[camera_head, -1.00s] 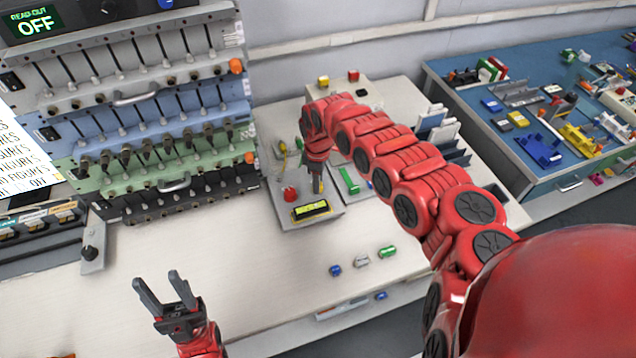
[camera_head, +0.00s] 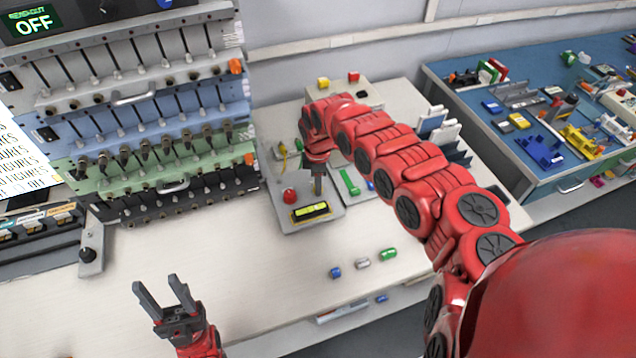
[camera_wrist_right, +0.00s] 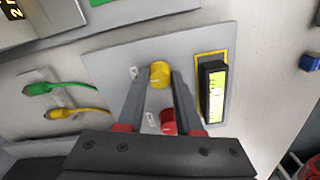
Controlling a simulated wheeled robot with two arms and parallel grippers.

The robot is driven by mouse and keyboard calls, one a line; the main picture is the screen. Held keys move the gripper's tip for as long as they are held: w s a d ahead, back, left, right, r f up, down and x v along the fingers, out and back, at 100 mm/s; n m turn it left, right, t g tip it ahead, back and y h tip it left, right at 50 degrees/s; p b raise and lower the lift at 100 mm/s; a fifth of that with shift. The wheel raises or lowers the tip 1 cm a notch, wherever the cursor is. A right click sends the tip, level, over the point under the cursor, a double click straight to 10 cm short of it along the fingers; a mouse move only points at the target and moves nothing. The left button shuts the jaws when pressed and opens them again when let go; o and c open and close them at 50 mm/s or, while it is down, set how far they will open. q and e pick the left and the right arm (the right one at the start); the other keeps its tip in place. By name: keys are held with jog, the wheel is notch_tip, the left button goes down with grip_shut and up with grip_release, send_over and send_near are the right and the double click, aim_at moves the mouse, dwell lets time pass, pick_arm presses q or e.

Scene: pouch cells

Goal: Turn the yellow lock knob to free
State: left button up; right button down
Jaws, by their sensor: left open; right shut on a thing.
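The yellow lock knob (camera_wrist_right: 159,76) stands on a grey panel (camera_wrist_right: 118,62) in the right wrist view. My right gripper (camera_wrist_right: 160,78) has one finger on each side of the knob and is shut on it. In the head view my right gripper (camera_head: 318,190) points down at the panel and hides the knob. Beside it is a black block with a yellow-green face (camera_wrist_right: 212,92), offset from a yellow frame and seemingly raised. A red knob (camera_wrist_right: 168,122) is below the yellow one. My left gripper (camera_head: 153,283) is open and empty over the bench's front left.
A rack of cable rows (camera_head: 160,110) stands at the left. Blue, white and green small parts (camera_head: 362,263) lie near the bench's front edge. A blue table (camera_head: 470,110) with several parts is at the right.

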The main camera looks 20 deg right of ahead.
jog(key=c, duration=0.6)
grip_release()
jog(key=shift+o, duration=0.2)
jog(key=shift+r, duration=0.1)
notch_tip(320, 180, up, 17)
jog(key=b, duration=0.2)
jog(key=shift+r+b, duration=0.15)
jog(key=shift+b, duration=0.25)
